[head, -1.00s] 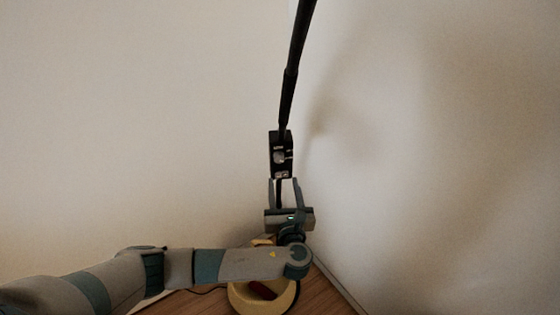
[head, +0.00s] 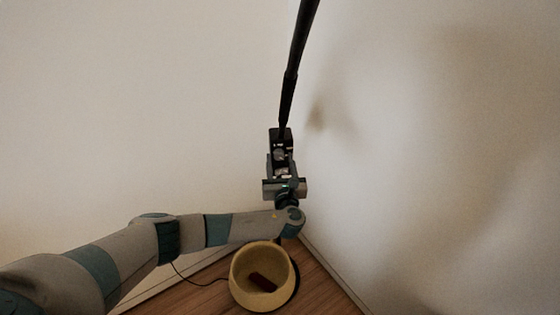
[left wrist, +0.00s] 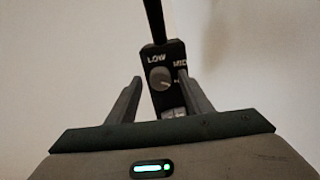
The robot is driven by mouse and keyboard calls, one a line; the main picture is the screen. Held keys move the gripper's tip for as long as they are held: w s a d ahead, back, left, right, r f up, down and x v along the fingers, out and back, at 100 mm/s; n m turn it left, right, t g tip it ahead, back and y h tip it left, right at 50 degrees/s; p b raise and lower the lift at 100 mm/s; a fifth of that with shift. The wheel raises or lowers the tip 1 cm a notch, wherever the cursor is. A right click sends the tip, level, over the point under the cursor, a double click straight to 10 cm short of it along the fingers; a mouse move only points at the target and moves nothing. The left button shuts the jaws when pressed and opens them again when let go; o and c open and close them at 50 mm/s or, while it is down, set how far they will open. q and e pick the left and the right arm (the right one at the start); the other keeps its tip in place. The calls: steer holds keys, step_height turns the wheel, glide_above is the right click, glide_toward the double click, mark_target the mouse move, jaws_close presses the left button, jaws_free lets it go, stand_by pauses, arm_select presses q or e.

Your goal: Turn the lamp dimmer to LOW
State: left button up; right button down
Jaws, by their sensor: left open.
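The lamp dimmer (head: 281,136) is a black box on the lamp's dark pole (head: 294,75), near the room corner. In the left wrist view its round grey knob (left wrist: 159,78) sits below the printed LOW, with MID to the upper right; a small light mark shows right of the knob, and I cannot tell the pointer's setting surely. My left gripper (head: 281,165) is open, its fingers reaching up toward the box. In the left wrist view the fingers (left wrist: 159,84) stand on either side of the knob, apart from it. My right gripper is out of view.
Pale walls close in on both sides of the pole.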

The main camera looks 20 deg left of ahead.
arm_select(q)
steer(key=c, duration=1.1)
steer(key=shift+o, duration=0.2)
